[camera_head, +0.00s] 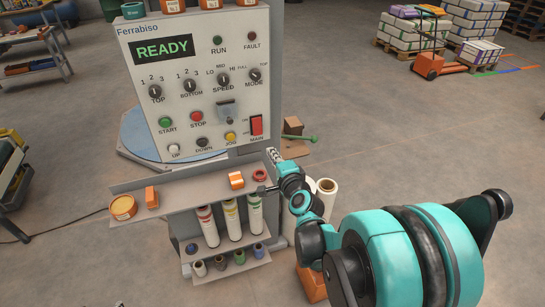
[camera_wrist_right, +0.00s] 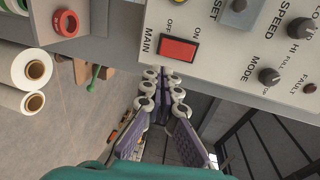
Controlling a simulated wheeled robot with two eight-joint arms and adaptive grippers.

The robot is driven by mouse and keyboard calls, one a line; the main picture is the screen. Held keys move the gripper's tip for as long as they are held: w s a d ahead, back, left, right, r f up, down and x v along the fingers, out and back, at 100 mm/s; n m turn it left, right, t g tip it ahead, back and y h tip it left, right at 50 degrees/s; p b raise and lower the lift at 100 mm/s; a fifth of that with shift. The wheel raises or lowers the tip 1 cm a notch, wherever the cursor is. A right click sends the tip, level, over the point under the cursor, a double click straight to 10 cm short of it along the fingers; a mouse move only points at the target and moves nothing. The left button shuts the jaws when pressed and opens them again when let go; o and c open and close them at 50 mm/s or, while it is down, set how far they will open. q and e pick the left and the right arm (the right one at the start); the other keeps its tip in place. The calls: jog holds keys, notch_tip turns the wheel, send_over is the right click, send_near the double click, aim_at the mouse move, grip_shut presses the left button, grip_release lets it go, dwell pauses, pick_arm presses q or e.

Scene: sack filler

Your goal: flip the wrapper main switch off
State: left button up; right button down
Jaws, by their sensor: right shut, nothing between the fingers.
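The wrapper main switch (camera_head: 256,125) is a red rocker at the lower right of the grey control panel (camera_head: 205,70), above the word MAIN. It also shows in the right wrist view (camera_wrist_right: 178,49), with ON and OFF printed beside it. I cannot tell which way it is tipped. My right gripper (camera_head: 273,156) is below and slightly right of the switch, apart from it. In the wrist view its fingers (camera_wrist_right: 163,76) are shut and empty, pointing at the panel just below the switch. My left gripper is not in view.
Other controls sit close by: the yellow JOG button (camera_head: 230,137), the red STOP button (camera_head: 196,116) and the MODE knob (camera_head: 254,75). A shelf (camera_head: 190,194) with tape and orange items juts out below the panel. White rolls (camera_head: 326,187) stand near my right arm.

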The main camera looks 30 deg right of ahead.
jog(key=b, duration=0.3)
send_near(257, 126)
jog(key=w+d+f, duration=0.2)
jog(key=w+f, duration=0.3)
jog(key=shift+w+r, duration=0.1)
jog(key=shift+w, duration=0.35)
jog(key=shift+w+d+f+b, duration=0.2)
jog(key=shift+w+f+b, duration=0.25)
jog(key=shift+w+f, duration=0.25)
jog(key=shift+s, duration=0.2)
